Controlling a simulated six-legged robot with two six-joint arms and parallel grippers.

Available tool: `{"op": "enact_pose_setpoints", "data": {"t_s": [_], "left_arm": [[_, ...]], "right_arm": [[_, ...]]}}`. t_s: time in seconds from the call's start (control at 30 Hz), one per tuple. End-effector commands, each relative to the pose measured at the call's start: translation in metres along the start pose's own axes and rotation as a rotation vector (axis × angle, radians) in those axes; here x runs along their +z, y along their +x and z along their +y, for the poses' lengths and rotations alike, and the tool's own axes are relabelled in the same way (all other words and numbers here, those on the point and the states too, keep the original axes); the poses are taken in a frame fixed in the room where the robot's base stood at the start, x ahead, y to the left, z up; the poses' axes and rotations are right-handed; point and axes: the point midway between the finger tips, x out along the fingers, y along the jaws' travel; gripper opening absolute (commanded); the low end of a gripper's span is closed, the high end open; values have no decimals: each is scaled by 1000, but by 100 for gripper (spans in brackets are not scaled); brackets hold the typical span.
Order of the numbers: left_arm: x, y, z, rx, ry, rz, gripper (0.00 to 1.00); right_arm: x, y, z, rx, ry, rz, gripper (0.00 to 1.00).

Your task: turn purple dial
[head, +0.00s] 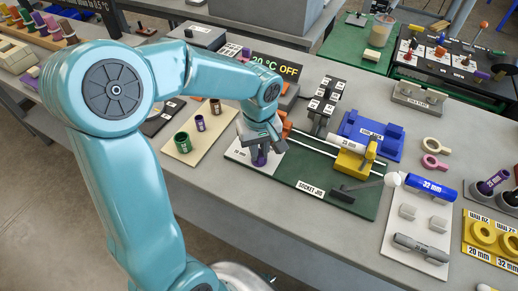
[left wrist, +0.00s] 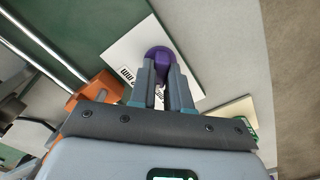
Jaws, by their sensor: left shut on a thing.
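The fingers hide part of the dial and part of the lettering on the white plate (left wrist: 130,55). My right gripper is in neither view.
An orange part (left wrist: 103,88) is close beside the gripper.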

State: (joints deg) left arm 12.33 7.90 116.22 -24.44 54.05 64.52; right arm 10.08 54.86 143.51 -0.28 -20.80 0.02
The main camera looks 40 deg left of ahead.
Motion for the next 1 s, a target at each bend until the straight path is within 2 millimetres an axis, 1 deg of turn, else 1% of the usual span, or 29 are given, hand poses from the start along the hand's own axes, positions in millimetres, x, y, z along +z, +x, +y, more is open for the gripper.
{"op": "enact_pose_setpoints", "data": {"t_s": [0.17, 0.2, 0.23, 0.27, 0.53, 0.67, 0.77, 1.0], "left_arm": [[-1, -2, 1, 3, 0, 3, 0], [-1, -2, 1, 3, 0, 3, 27], [-1, -2, 1, 3, 0, 3, 36], [-1, -1, 1, 3, 0, 2, 43], [0, -1, 0, 1, 1, 1, 43], [-1, -11, 1, 3, 0, 3, 43], [-1, -30, 1, 6, 0, 5, 43], [-1, -94, 1, 7, 1, 5, 43]], "right_arm": [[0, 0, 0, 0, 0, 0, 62], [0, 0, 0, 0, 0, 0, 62], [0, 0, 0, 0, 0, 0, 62], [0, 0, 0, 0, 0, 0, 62], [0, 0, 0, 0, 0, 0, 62], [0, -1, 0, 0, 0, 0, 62], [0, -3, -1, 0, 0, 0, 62], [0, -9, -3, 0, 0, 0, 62]]}}
